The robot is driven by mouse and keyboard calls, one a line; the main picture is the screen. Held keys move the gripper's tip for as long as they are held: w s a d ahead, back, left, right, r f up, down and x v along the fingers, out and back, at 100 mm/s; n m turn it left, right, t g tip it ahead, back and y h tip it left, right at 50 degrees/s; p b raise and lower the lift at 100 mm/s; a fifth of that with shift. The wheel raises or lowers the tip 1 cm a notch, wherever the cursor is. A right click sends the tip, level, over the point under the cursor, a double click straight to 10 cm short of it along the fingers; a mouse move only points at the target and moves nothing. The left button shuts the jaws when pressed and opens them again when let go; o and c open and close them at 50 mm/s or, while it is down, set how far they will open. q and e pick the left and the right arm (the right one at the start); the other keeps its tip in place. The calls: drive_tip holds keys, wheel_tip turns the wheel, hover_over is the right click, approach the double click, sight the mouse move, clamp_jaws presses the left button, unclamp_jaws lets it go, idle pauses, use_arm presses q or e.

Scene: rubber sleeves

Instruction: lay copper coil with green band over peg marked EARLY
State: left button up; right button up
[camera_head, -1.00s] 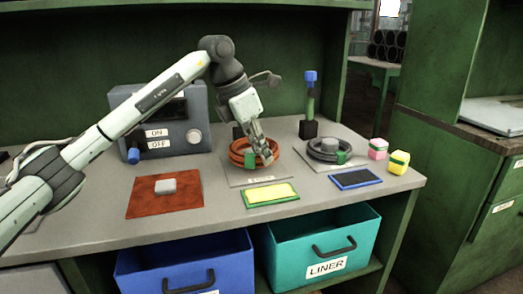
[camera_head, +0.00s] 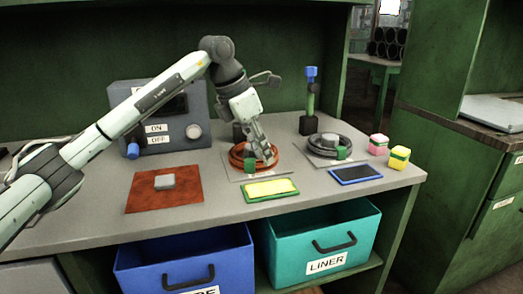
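The copper coil (camera_head: 236,157) lies flat on a thin grey plate in the middle of the table. A bit of its green band (camera_head: 250,163) shows beside my fingers. My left gripper (camera_head: 267,158) points down at the coil's right side, with its fingertips at the coil. Whether the fingers are closed on it is unclear. An upright green peg with a blue top (camera_head: 311,92) stands on a black base at the back. Another black base (camera_head: 239,132) is partly hidden behind my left gripper. I cannot read EARLY on either. My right gripper is not in view.
A dark coil with a green band (camera_head: 345,153) lies on the right plate. Yellow (camera_head: 270,188) and blue-framed (camera_head: 356,174) pads lie in front. Pink (camera_head: 378,144) and yellow (camera_head: 399,157) blocks sit near the right edge. A grey ON/OFF box (camera_head: 180,133) stands left.

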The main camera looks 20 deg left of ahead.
use_arm(q)
drive_tip(key=shift+r, duration=0.15)
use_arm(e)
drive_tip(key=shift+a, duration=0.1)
use_arm(q)
drive_tip(key=shift+r+p, duration=0.3)
drive_tip(key=shift+r, duration=0.05)
drive_tip(key=shift+a+r, duration=0.1)
drive_tip(key=shift+r, duration=0.4)
drive_tip(key=v, duration=1.1)
drive_tip(key=shift+s, duration=0.15)
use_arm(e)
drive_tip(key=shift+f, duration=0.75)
